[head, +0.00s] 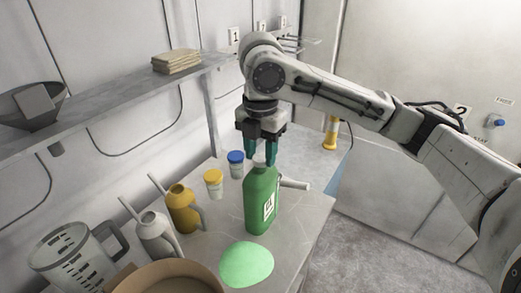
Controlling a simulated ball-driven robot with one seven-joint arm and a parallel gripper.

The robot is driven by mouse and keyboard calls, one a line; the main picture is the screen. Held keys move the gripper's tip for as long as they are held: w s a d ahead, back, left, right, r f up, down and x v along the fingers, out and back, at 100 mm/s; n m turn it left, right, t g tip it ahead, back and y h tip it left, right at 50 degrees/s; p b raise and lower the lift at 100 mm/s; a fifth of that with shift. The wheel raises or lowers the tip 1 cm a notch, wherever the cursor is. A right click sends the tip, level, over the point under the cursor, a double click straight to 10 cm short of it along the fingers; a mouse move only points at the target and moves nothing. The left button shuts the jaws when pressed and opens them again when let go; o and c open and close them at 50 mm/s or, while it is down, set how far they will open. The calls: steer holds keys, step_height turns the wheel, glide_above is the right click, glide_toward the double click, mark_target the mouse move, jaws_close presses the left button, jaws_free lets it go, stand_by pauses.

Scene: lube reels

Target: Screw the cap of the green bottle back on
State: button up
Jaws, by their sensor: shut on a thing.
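The green bottle (257,215) stands upright on the grey table, with a pale label on its side. My gripper (259,158) points straight down over the bottle's neck, its teal fingers on either side of the top. It is shut on the pale cap (259,159), which shows only in part between the fingers. The fingers hide how the cap sits on the neck, so I cannot tell whether it is threaded.
A green flat patch (247,264) lies in front of the bottle. Yellow-lidded (213,182) and blue-lidded (236,165) jars stand behind-left. A yellow oil can (183,208), grey can (155,234), clear jug (72,265) and brown round container (165,281) fill the left. A shelf (120,93) runs above.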

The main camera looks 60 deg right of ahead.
stand_by(0.4)
steer(key=shift+r+m+p, duration=0.1)
steer(key=shift+m+p, duration=0.75)
steer(key=shift+m, duration=0.35)
steer(key=shift+f+m+p, duration=0.2)
steer(key=shift+m+p, duration=0.4)
steer(key=shift+m, duration=0.8)
steer(key=shift+r+m+p, duration=0.2)
steer(key=shift+m+p, duration=0.5)
steer(key=shift+p, duration=0.15)
steer(key=shift+m+p, duration=0.85)
steer(key=shift+m, duration=0.25)
steer(key=shift+f+m, duration=0.25)
steer(key=shift+m, duration=0.55)
